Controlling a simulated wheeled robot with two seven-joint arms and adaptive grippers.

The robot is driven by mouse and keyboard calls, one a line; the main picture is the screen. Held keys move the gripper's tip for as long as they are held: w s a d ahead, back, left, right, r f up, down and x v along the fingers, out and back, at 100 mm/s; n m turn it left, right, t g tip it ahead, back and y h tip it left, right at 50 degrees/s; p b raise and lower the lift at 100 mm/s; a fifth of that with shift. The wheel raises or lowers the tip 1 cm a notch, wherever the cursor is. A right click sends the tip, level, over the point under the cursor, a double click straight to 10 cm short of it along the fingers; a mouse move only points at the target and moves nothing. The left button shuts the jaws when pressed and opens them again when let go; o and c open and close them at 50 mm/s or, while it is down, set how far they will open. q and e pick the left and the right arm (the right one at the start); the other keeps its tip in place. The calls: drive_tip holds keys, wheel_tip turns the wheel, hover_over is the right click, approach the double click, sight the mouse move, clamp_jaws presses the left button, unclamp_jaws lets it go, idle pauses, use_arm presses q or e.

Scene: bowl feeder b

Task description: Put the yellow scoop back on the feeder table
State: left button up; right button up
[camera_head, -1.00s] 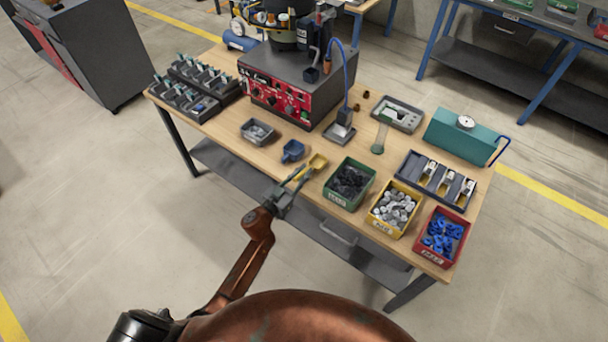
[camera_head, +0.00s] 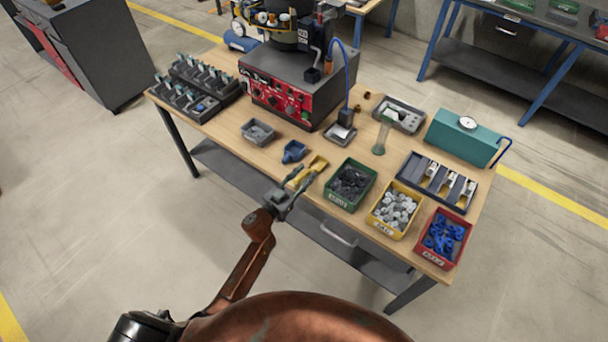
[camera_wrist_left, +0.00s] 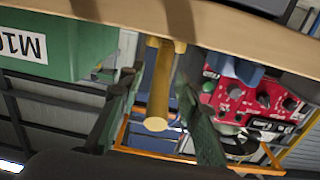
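The yellow scoop (camera_head: 318,163) is at the front edge of the wooden feeder table (camera_head: 225,138), between the blue scoop and the green bin. Its handle points toward my left gripper (camera_head: 300,182). In the left wrist view the scoop's handle (camera_wrist_left: 159,88) sticks out toward the camera, between the two fingers of the left gripper (camera_wrist_left: 158,118). The fingers stand apart on both sides of the handle, with gaps visible. The scoop's bowl is hidden in that view. My right gripper is not in view.
A blue scoop (camera_head: 294,151) and a grey tray (camera_head: 258,132) lie left of the yellow scoop. A green bin (camera_head: 338,202), yellow bin (camera_head: 385,229) and red bin (camera_head: 432,258) line the front edge to the right. The red-fronted feeder box (camera_head: 275,95) stands behind.

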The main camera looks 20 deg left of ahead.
use_arm(q)
drive_tip(key=p+v, duration=0.2)
drive_tip(key=v, duration=1)
drive_tip(key=s+a+f+n+g+y, duration=0.1)
drive_tip(key=s+a+f+g+y, duration=0.15)
drive_tip(key=f, duration=0.75)
drive_tip(key=s+a+f+n+g+y, duration=0.1)
drive_tip(key=s+a+f, duration=0.25)
drive_tip(key=f, duration=0.65)
drive_tip(key=s+a+f+n+g+y, duration=0.1)
drive_tip(key=s+a+f+g, duration=0.1)
drive_tip(key=s+f, duration=0.65)
drive_tip(key=s+a+f+g+y, duration=0.2)
drive_tip(key=s+f, duration=0.3)
drive_tip(key=f, duration=0.6)
drive_tip(key=s+f+g, duration=0.3)
drive_tip(key=s+f, duration=0.2)
drive_tip(key=s, duration=0.7)
drive_tip(key=s+f+g, duration=0.2)
drive_tip(key=s+f, duration=0.3)
drive_tip(key=s, duration=0.7)
drive_tip(key=s+f+g, duration=0.3)
drive_tip(key=s+f, duration=0.2)
drive_tip(key=s, duration=0.7)
drive_tip(key=shift+a+f+g, duration=0.35)
drive_tip(key=shift+a, duration=0.05)
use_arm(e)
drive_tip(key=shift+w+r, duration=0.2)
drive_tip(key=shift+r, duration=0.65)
